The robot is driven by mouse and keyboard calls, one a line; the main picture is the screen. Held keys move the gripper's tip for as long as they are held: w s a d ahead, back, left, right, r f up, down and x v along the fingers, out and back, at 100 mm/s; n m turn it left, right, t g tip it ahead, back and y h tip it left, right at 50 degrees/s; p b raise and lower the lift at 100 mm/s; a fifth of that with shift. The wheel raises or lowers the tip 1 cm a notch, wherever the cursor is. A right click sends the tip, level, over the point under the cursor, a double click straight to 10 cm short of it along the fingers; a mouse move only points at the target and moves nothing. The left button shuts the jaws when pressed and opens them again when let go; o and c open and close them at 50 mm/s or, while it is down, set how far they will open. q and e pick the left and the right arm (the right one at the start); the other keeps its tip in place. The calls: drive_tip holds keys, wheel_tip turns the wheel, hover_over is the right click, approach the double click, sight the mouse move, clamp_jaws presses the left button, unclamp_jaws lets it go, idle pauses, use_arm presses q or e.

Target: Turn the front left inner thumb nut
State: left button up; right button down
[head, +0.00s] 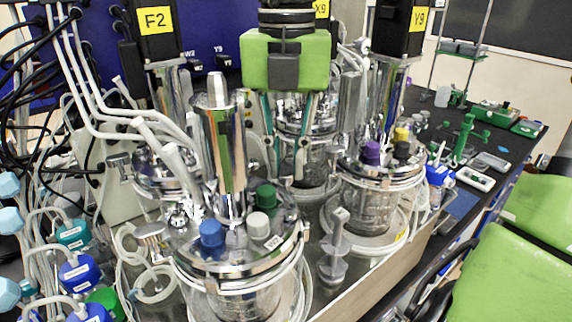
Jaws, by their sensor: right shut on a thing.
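My right gripper (288,178) comes down from the top centre, with its green body (286,60) above and two slim fingers pointing down among the glass vessels. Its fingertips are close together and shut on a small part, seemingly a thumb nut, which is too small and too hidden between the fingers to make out. The fingers stand behind the front vessel (240,285) and in front of the rear middle vessel (300,120). My left gripper is not in view.
The front vessel's steel lid carries a tall metal column (218,140) and blue (212,234), white and green caps. The right vessel (375,195) has purple and yellow caps. Tubes and cables crowd the left. A black bench (470,140) with tools runs along the right.

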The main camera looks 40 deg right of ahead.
sight(289, 169)
drive_tip(key=m, duration=0.3)
drive_tip(key=shift+m+b, duration=0.3)
drive_tip(key=shift+s+m, duration=0.1)
drive_tip(key=shift+m, duration=1.8)
drive_tip(key=c, duration=2)
unclamp_jaws()
wheel_tip(289, 169, up, 12)
